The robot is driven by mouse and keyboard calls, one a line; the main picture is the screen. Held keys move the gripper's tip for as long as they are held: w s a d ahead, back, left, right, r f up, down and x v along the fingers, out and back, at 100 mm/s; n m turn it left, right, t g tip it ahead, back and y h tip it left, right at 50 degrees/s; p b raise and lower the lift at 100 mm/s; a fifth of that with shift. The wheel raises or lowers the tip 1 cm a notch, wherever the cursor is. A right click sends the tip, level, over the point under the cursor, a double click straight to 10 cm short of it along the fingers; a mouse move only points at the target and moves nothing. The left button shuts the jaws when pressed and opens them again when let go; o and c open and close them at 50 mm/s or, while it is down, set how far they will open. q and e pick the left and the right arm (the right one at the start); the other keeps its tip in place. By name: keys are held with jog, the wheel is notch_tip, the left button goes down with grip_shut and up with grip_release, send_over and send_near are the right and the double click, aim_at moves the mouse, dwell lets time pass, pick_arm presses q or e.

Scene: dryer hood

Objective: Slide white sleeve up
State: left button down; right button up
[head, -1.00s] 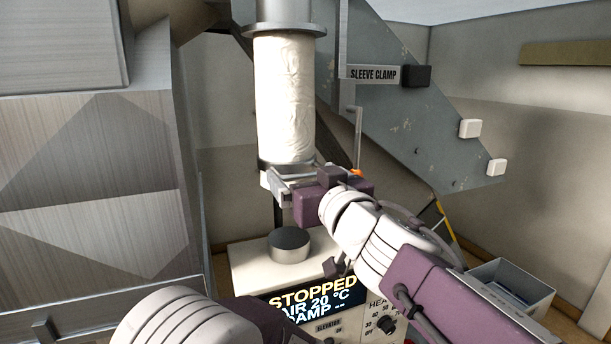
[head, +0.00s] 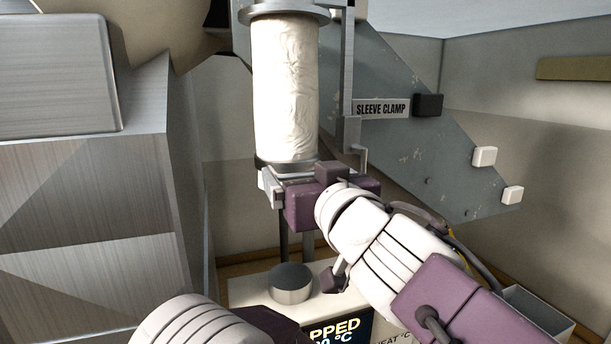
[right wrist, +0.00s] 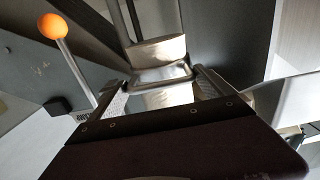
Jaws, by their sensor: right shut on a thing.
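The white sleeve (head: 286,90) hangs upright, a wrinkled cloth tube below a round metal flange (head: 284,14). A metal band closes its lower end. My right gripper (head: 272,187) is at this lower end, shut on the sleeve's metal bottom fitting. In the right wrist view, the fitting (right wrist: 162,74) sits between the two fingers of my right gripper (right wrist: 158,90), with a pale strip of sleeve above it. The purple gripper body hides part of the fitting in the head view. My left arm shows at the bottom edge; its fingertips are out of frame.
A grey panel with a "SLEEVE CLAMP" label (head: 382,109) stands to the right behind the sleeve. An orange ball knob (right wrist: 53,26) on a rod shows in the wrist view. A large metal housing (head: 90,210) fills the left.

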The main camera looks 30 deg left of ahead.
jog(key=o, duration=1.8)
jog(key=shift+r, duration=0.35)
jog(key=shift+c, duration=0.2)
jog(key=shift+f, duration=0.1)
jog(key=shift+s+d+f, duration=0.1)
jog(key=shift+s+d, duration=0.05)
jog(key=shift+d, duration=0.05)
jog(key=b+v, duration=0.4)
jog(key=v, duration=0.4)
jog(key=shift+s+d+b, duration=0.2)
jog(key=shift+d+b, duration=0.1)
jog(key=shift+b, duration=0.05)
jog(key=shift+w+a, duration=0.1)
jog(key=shift+a, duration=0.05)
